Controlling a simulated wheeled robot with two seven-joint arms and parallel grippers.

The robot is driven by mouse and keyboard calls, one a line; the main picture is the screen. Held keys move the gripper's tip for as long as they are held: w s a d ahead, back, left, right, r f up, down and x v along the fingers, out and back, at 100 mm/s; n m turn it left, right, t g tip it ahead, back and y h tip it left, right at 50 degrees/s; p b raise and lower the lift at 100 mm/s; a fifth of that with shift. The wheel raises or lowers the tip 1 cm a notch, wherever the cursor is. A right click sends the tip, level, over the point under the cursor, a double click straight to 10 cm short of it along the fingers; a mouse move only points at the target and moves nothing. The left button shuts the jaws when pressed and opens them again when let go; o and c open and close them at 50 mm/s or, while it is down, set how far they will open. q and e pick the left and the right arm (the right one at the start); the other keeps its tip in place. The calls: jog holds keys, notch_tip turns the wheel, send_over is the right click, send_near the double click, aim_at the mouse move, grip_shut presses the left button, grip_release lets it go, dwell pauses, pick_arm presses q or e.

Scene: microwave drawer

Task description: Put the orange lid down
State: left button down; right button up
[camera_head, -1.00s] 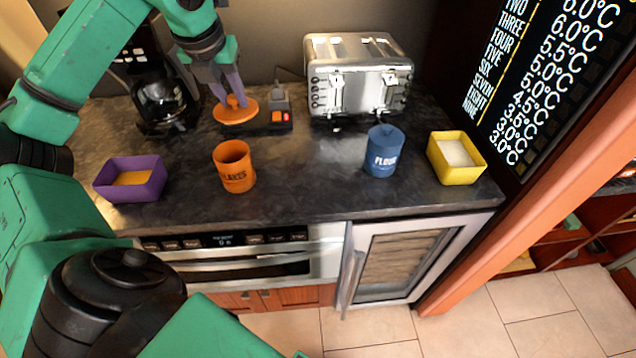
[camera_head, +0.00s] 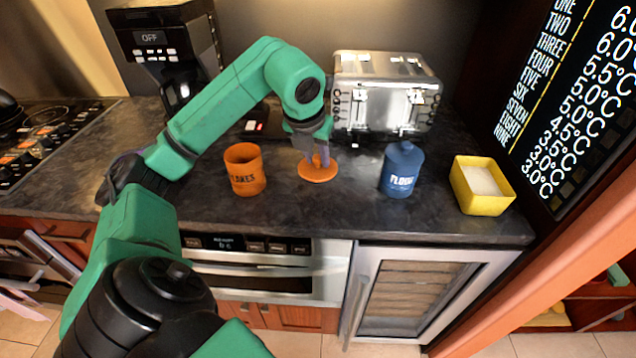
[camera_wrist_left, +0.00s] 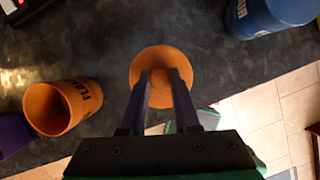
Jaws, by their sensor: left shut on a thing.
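The orange lid (camera_head: 318,169) is a round disc low over or on the dark counter, between the orange canister and the blue flour canister. My left gripper (camera_head: 324,158) is shut on the lid from above; I cannot tell whether the lid touches the counter. In the left wrist view the lid (camera_wrist_left: 162,72) lies between the purple fingers (camera_wrist_left: 160,78). The orange canister (camera_head: 245,172) stands upright and open to the left, and its open mouth also shows in the left wrist view (camera_wrist_left: 52,108). My right gripper is not in view.
The blue flour canister (camera_head: 401,170) stands close to the right of the lid. A yellow box (camera_head: 481,186) is farther right, and a toaster (camera_head: 385,95) stands behind. A coffee maker (camera_head: 170,50) is at the back left. The counter (camera_head: 320,205) in front of the lid is clear.

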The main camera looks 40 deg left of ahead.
pick_arm(q)
notch_tip(320, 180, down, 8)
jog(key=shift+d+r, duration=0.15)
jog(key=shift+r, duration=0.05)
jog(key=c, duration=0.6)
grip_release()
jog(key=shift+f, duration=0.1)
jog(key=shift+c, duration=0.2)
jog(key=v, duration=1.2)
jog(key=shift+d, duration=0.1)
